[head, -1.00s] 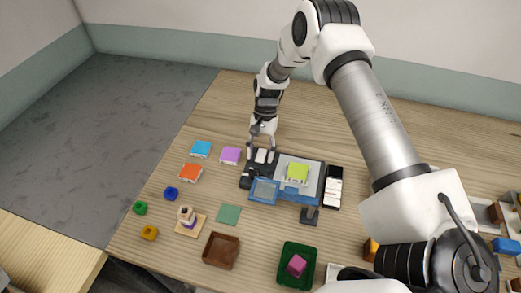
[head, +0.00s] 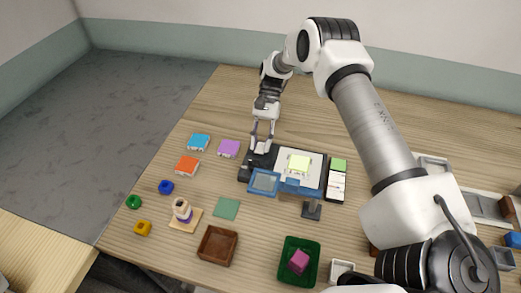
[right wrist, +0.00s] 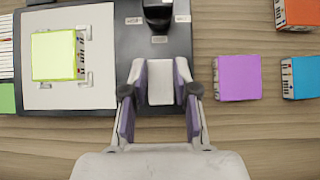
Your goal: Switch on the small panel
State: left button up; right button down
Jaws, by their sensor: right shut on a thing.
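A dark device (head: 245,175) stands on the table with a pale square panel (head: 317,165); in the right wrist view the panel (right wrist: 102,70) looks bright. A yellow-green block (head: 299,163) sits on it, glowing pale. My right gripper (head: 261,149) is at the device's far left corner. In the right wrist view its fingers (right wrist: 160,100) are shut on a white switch block (right wrist: 160,82) on the dark base. A black knob (right wrist: 157,12) is near it. My left gripper is out of view.
A blue see-through plate (head: 264,182) and a small dark stand (head: 312,209) are at the device's near side. Blue (head: 199,142), purple (head: 228,148) and orange (head: 187,166) blocks lie left. A brown tray (head: 217,246) and a green tray (head: 283,262) are nearer.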

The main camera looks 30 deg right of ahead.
jog(key=c, duration=0.9)
grip_release()
jog(key=shift+v, duration=6)
jog(key=shift+w+f, duration=0.1)
